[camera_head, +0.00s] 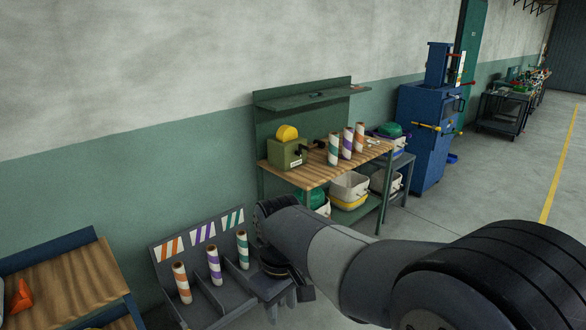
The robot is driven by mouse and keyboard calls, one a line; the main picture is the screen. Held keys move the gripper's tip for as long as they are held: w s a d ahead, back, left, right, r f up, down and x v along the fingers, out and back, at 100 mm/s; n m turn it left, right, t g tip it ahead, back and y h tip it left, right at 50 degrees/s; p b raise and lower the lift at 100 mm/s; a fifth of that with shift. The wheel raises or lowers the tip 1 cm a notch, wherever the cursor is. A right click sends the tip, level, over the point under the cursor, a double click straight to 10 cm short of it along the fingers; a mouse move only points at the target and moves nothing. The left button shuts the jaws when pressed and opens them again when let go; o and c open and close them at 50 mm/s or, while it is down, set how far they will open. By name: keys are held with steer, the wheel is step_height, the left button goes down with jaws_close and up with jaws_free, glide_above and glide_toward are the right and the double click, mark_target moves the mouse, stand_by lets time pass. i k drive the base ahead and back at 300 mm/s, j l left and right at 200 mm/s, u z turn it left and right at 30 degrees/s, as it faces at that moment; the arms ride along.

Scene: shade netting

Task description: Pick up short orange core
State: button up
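One white core with orange stripes (181,283) stands in the left compartment of a grey rack at the lower left. Another orange-striped core (359,138) stands on the wooden-topped workbench, at the right end of a row of cores. I cannot tell from this view which of the two is the short one. My arm reaches in from the lower right and bends down by the rack's right end. My gripper (287,291) is there, apart from both orange cores. Its fingers are small and dark, and whether they are open is unclear.
The rack (232,296) also holds a purple-striped core (214,265) and a green-striped core (242,249) behind dividers. The workbench (312,176) bears a green box (288,155) and two more striped cores. A wooden-topped table (60,285) stands left. Open floor lies right.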

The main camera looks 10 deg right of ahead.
mark_target(360, 126)
steer(key=i+l+z, duration=0.4)
steer(key=i, duration=0.2)
steer(key=i+z, duration=0.4)
steer(key=i, duration=0.15)
steer(key=i+j+z, duration=0.15)
steer(key=i+z, duration=0.25)
steer(key=i, duration=0.25)
steer(key=i+u, duration=0.15)
steer(key=i, duration=0.7)
steer(key=i+l+u, duration=0.1)
steer(key=i, duration=0.8)
steer(key=i+u, duration=0.5)
steer(key=i, duration=0.2)
steer(key=i+l+u, duration=0.25)
steer(key=i+u, duration=0.25)
steer(key=i, duration=0.15)
